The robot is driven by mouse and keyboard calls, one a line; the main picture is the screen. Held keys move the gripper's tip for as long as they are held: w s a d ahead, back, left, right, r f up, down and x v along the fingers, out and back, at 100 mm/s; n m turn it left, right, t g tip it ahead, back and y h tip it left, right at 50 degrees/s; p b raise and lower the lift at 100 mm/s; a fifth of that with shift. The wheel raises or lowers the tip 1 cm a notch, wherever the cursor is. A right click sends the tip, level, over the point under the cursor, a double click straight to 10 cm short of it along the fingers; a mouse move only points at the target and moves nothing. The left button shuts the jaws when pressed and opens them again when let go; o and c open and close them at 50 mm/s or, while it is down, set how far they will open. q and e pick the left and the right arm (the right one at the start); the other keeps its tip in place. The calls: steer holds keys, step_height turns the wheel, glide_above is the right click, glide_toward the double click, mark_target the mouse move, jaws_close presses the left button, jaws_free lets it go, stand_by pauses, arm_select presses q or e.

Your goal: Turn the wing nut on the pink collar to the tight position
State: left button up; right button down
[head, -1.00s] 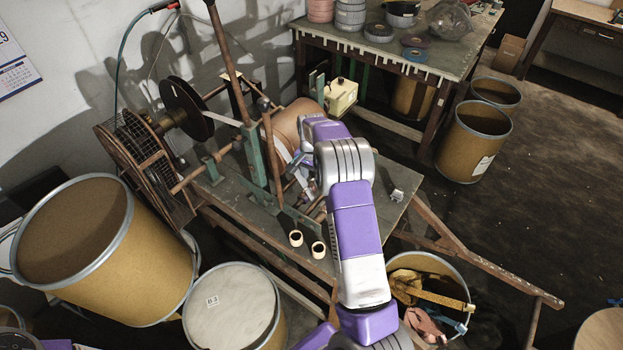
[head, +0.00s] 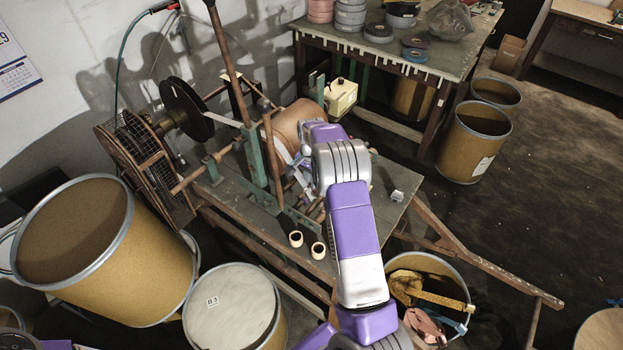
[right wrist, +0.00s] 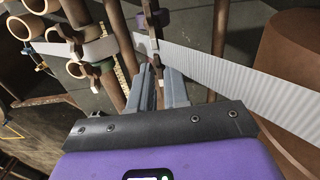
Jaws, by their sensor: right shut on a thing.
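My right arm reaches over the winding bench in the head view, and its forearm hides much of the work spot. In the right wrist view my right gripper (right wrist: 157,82) has its fingers closed around a small dark metal piece, which looks like the wing nut (right wrist: 150,46). It sits on a brown rod in front of the white tape (right wrist: 230,75). My left gripper is not in view.
The bench (head: 375,205) carries upright rods, a dark reel (head: 186,108) and a brown drum (head: 293,122). Two small cream rings (head: 296,239) lie at its front. A tan drum (head: 75,250) stands left, an open bin (head: 435,265) right.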

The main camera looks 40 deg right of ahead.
stand_by(0.3)
steer(key=c, duration=1.1)
jaws_free()
steer(key=shift+c, duration=0.2)
step_height(320, 180, up, 8)
steer(key=shift+f, duration=0.15)
